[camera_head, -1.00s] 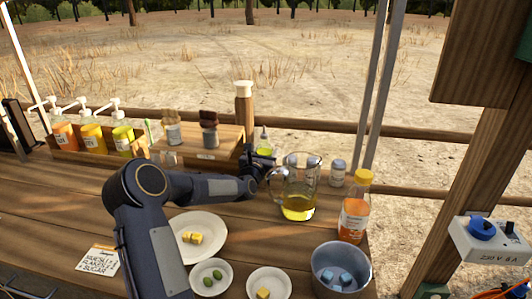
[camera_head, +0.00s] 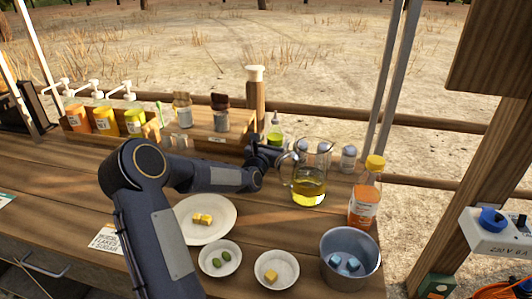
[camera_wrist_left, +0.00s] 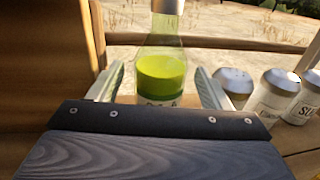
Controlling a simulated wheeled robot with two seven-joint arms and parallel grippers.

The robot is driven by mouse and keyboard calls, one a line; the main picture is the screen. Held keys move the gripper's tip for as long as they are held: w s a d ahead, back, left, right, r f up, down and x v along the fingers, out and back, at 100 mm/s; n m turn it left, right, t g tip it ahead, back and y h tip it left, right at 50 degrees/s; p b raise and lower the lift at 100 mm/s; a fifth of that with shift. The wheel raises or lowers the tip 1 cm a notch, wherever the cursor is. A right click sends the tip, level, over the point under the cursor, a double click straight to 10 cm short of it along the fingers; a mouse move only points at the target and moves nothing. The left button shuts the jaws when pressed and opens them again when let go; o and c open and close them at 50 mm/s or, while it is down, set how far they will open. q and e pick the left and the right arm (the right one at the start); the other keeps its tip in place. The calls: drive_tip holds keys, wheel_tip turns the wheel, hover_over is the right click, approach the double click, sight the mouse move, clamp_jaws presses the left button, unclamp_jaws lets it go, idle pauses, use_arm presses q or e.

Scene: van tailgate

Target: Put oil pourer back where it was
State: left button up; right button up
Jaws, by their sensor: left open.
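The oil pourer (camera_head: 275,131) is a clear bottle with yellow-green oil, standing upright at the back of the wooden counter, just right of the wooden rack and behind the glass jug. It also shows large in the left wrist view (camera_wrist_left: 162,75), with its top cut off by the frame. My left gripper (camera_head: 270,148) is in front of it, low down. In the left wrist view the two fingers are spread, one on each side of the bottle, with gaps visible; its base is hidden by the gripper body. My right gripper is not in view.
A glass jug (camera_head: 309,180) with yellow liquid stands close right of the gripper. Several silver-capped shakers (camera_wrist_left: 275,95) stand right of the pourer. The wooden rack (camera_head: 215,139) is to the left. An orange bottle (camera_head: 364,200), metal pot (camera_head: 348,272) and plates (camera_head: 207,228) occupy the front.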

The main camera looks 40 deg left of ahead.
use_arm(q)
drive_tip(key=v, duration=0.8)
drive_tip(key=shift+s+d, duration=0.1)
drive_tip(key=shift+s, duration=0.1)
